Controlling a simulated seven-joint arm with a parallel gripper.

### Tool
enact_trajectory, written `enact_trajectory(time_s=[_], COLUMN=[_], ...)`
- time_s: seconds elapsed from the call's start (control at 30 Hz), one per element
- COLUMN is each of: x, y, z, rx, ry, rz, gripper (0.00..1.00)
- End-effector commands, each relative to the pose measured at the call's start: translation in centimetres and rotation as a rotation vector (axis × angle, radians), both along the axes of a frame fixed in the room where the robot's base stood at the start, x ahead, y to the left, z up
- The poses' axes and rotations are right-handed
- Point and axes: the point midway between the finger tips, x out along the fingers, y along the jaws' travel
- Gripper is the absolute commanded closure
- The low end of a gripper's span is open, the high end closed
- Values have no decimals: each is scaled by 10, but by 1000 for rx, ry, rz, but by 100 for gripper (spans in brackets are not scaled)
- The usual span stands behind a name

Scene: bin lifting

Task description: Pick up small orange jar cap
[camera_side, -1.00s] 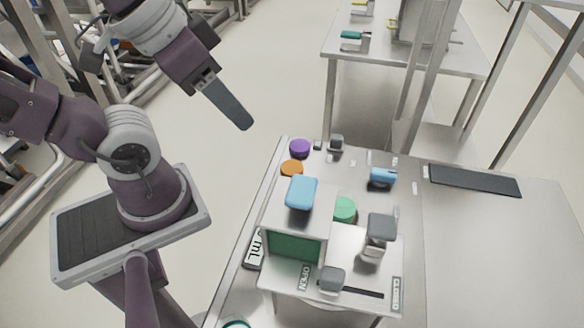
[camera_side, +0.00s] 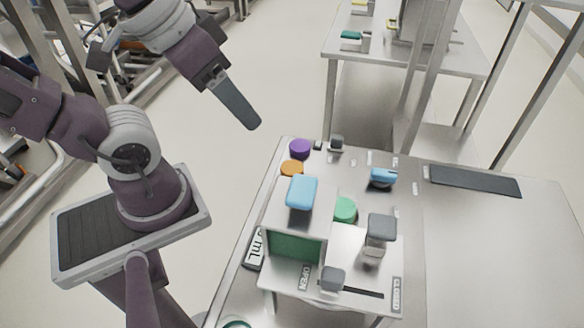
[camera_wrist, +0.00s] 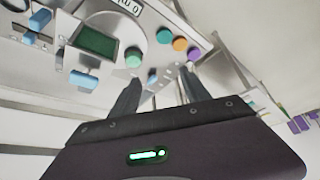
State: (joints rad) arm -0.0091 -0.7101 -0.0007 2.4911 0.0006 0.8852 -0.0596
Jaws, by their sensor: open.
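The small orange jar cap (camera_side: 292,167) lies near the left back edge of the work table, just in front of a purple cap (camera_side: 300,148). My gripper (camera_side: 252,124) is above and to the left of the table's back edge, well apart from the orange cap. In the wrist view my gripper (camera_wrist: 158,88) shows its two dark fingers spread apart with nothing between them.
A metal box with a green panel (camera_side: 296,246) and a blue block (camera_side: 302,192) on top stands in front of the orange cap. A green cap (camera_side: 345,209) and a grey-topped jar (camera_side: 380,232) are to its right. The table's right side is mostly clear.

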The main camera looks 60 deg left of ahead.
Motion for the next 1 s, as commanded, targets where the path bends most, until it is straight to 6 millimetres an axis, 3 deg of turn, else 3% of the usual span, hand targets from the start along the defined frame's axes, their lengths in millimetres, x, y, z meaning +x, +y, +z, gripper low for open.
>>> enact_trajectory(time_s=[0.17,0.3,0.4,0.5,0.63,1.0], x=[64,116,135,143,145,142], y=[19,44,59,68,72,74], z=[-33,-94,-138,-170,-189,-249], rx=[-191,-334,-391,-419,-430,-430], ry=[159,266,310,329,336,338], rz=[538,1106,1434,1650,1763,1767], gripper=[45,45,45,45,45,45])
